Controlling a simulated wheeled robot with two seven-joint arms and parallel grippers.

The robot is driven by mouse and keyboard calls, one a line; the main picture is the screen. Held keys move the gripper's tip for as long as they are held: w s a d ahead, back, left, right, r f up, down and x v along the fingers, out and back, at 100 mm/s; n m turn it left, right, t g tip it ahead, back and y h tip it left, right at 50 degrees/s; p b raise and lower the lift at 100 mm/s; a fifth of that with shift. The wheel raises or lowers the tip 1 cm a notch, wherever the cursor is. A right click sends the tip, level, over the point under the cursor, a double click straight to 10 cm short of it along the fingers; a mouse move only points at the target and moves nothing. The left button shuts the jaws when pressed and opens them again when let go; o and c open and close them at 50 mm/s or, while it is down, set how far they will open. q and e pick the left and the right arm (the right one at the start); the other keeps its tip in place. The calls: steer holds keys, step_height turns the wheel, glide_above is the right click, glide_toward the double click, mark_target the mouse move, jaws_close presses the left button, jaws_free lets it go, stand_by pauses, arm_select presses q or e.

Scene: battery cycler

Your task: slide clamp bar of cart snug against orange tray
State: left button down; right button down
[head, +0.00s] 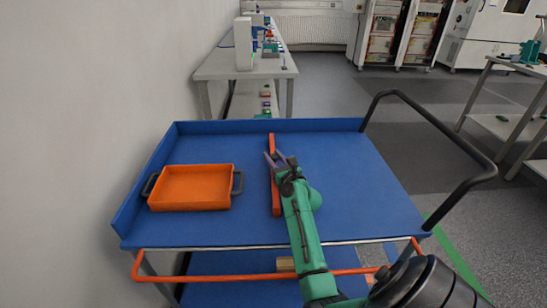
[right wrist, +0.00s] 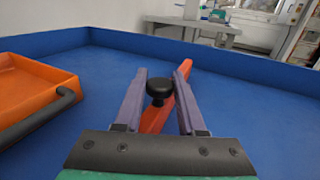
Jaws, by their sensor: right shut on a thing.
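The orange tray (head: 190,187) with dark side handles lies on the left of the blue cart top (head: 335,160). The clamp bar (head: 275,200) is a narrow orange bar right of the tray, running front to back. A clear strip of blue separates it from the tray's right handle (head: 238,183). In the right wrist view, the bar (right wrist: 183,98) carries a black knob (right wrist: 159,86). My right gripper (head: 272,158) has its purple fingers on either side of the knob and is shut on it. The tray (right wrist: 38,92) shows at the left there. My left gripper is out of view.
The cart has a raised blue rim (head: 250,126) at the back and left. A black handle rail (head: 440,125) stands at its right, and an orange rail (head: 200,276) runs along the front. A white wall is close on the left. The cart top's right part is clear.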

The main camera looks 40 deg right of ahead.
steer(key=shift+f, duration=0.1)
stand_by(0.4)
steer(key=w+a+p, duration=0.1)
steer(key=a, duration=0.1)
steer(key=w+a+p, duration=0.1)
steer(key=w+a, duration=0.3)
steer(key=a, duration=0.1)
steer(key=shift+p, duration=0.4)
steer(key=shift+w+a, duration=0.2)
steer(key=shift+w, duration=0.05)
steer(key=c, duration=0.5)
jaws_free()
steer(key=shift+a, duration=0.1)
